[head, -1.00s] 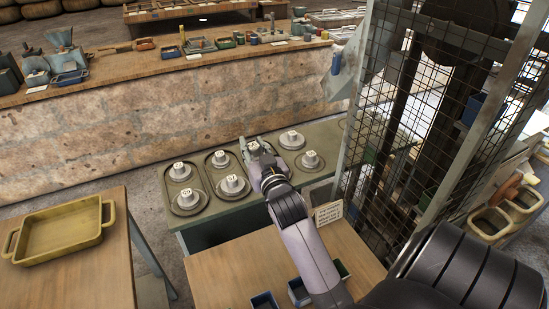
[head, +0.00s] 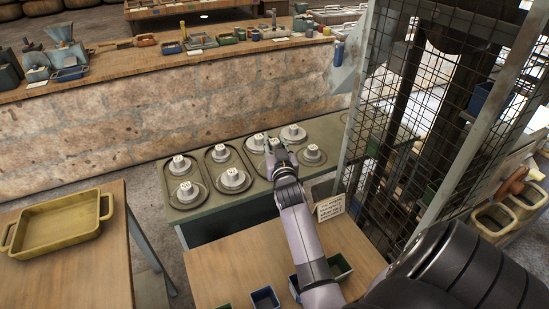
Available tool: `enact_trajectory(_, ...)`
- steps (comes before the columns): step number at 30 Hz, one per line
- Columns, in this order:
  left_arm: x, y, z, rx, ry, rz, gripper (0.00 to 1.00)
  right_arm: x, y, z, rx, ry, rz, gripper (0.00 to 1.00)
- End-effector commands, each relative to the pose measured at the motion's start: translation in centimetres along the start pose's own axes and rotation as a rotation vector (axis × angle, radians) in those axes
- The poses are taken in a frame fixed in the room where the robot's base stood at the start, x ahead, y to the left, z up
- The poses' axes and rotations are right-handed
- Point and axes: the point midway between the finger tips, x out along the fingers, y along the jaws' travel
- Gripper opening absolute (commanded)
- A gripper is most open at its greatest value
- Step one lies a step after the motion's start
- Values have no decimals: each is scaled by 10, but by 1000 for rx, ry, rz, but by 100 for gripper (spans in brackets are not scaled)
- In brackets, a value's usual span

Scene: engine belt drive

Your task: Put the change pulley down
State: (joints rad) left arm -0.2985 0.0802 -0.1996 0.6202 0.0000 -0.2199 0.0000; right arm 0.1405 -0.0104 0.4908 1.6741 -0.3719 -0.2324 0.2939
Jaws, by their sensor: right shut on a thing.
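The change pulleys are grey discs with pale, labelled hubs, standing in recesses of a green tray table (head: 240,204). My right gripper (head: 274,148) is over the middle of this table, its arm reaching up from the lower right. It is shut on a change pulley (head: 275,144), of which only a pale hub shows between the fingers. The rest is hidden by the gripper, so I cannot tell whether it touches the tray. Another pulley (head: 257,142) is just left of the fingers, and one (head: 313,154) is to the right. My left gripper is not in view.
A wire mesh guard (head: 425,100) stands close on the right. A small sign (head: 329,208) stands at the tray table's front. A wooden bench (head: 225,275) with small bins is nearer. A yellow tray (head: 58,222) sits on a table at left.

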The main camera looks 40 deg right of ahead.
Motion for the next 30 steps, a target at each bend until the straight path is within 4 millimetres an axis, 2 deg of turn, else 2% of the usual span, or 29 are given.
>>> enact_trajectory(1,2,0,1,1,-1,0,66,0,0,9,1,-2,0,0)
enact_trajectory(7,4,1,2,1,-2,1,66,0,0,25,0,0,0,0)
enact_trajectory(14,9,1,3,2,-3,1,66,0,0,58,1,0,0,0)
enact_trajectory(27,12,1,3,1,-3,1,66,0,0,66,0,2,0,0)
enact_trajectory(28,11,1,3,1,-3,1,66,0,0,65,0,1,0,29)
enact_trajectory(30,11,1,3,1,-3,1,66,0,0,65,0,1,0,34)
